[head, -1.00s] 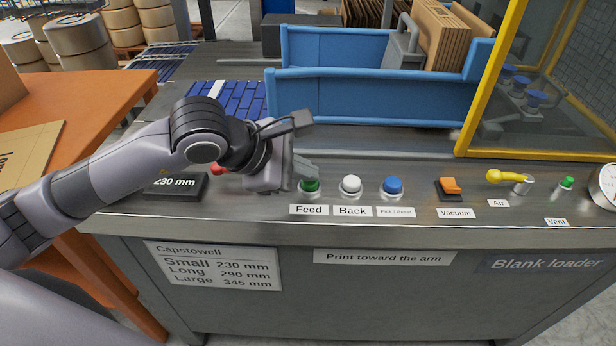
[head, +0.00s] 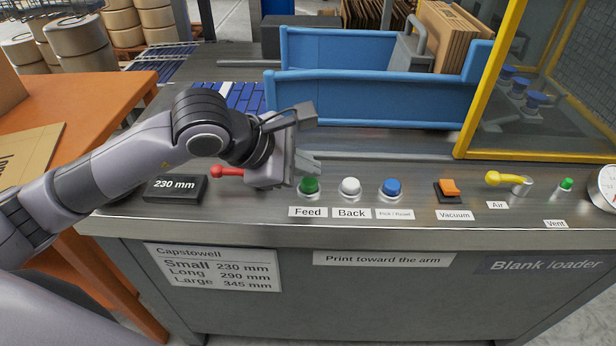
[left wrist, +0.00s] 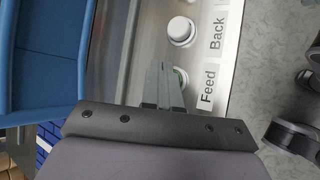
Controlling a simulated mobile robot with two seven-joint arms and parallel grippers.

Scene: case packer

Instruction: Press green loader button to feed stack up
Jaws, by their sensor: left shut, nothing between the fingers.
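The green Feed button (head: 309,187) sits on the grey loader panel, behind its "Feed" label. My left gripper (head: 312,166) is shut and empty, with its fingertips just above and behind the button. They appear apart from it. In the left wrist view, the shut fingers (left wrist: 163,68) cover most of the green button (left wrist: 180,76), leaving a small part visible. The brown carton stack (head: 456,38) stands in the blue-sided loader magazine (head: 375,98), against a grey pusher (head: 414,52). My right gripper is out of view.
The white Back button (head: 350,187) and a blue button (head: 392,188) are right of Feed. The orange Vacuum switch (head: 448,189) and yellow Air handle (head: 505,178) lie farther right. A red knob (head: 228,172) is beside my wrist. A yellow-framed guard (head: 478,110) stands at right.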

